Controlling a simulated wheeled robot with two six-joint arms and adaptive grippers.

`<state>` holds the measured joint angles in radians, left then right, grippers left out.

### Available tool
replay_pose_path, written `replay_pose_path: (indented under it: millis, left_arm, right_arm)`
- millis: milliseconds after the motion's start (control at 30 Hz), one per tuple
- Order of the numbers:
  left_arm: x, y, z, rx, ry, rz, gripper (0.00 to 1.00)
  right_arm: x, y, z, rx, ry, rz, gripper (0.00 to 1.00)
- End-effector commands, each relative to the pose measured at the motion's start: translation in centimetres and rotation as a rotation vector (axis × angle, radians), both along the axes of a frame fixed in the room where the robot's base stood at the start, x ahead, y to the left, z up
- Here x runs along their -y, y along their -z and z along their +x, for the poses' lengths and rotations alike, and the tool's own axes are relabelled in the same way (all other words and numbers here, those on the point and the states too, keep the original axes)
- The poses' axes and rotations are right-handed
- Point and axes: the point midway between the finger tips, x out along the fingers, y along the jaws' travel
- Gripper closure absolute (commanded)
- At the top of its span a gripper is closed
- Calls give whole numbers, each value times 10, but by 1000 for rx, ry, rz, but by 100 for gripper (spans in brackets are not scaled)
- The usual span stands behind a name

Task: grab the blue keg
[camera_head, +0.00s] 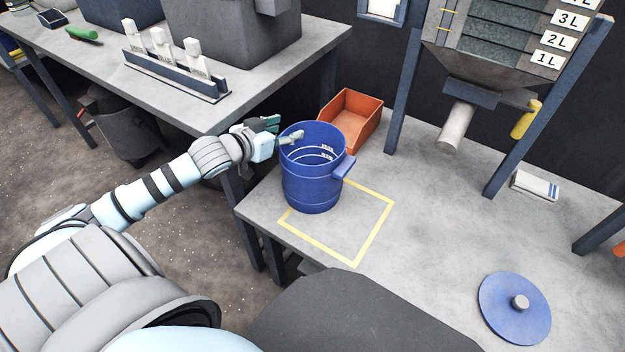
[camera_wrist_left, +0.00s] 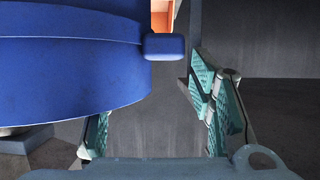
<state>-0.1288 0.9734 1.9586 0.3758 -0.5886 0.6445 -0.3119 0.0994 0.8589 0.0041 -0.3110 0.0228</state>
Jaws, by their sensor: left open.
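The blue keg (camera_head: 312,190) stands upright and open-topped on the grey table, at the back left of a yellow outlined square. A blue side handle (camera_head: 344,168) juts from its right. My left gripper (camera_head: 278,130) is at the keg's upper left rim, open, and one finger overlaps the rim in the picture. In the left wrist view the keg (camera_wrist_left: 70,65) fills the upper left. A blue handle block (camera_wrist_left: 164,46) sticks out from it ahead of the gap between the spread fingers (camera_wrist_left: 155,120). Nothing is held. My right gripper is not in view.
An orange bin (camera_head: 352,122) stands close behind the keg. A blue round lid (camera_head: 514,310) lies at the front right. A hopper with a spout (camera_head: 456,128) stands on blue legs at the back. The yellow square (camera_head: 357,262) and the table's middle are mostly clear.

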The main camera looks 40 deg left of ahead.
Motion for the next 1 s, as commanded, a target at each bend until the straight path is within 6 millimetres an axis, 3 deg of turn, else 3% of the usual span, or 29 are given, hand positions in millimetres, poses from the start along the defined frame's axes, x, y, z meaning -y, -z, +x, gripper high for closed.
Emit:
replay_pose_path:
  millis: [233, 533, 1000]
  left_arm:
    - [0, -1, 2, -1, 1, 0, 52]
    - [0, -1, 2, -1, 1, 0, 100]
    - [0, -3, 2, 1, 1, -2, 100]
  right_arm:
    - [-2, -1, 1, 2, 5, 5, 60]
    - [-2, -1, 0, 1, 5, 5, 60]
    - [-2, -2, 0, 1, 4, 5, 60]
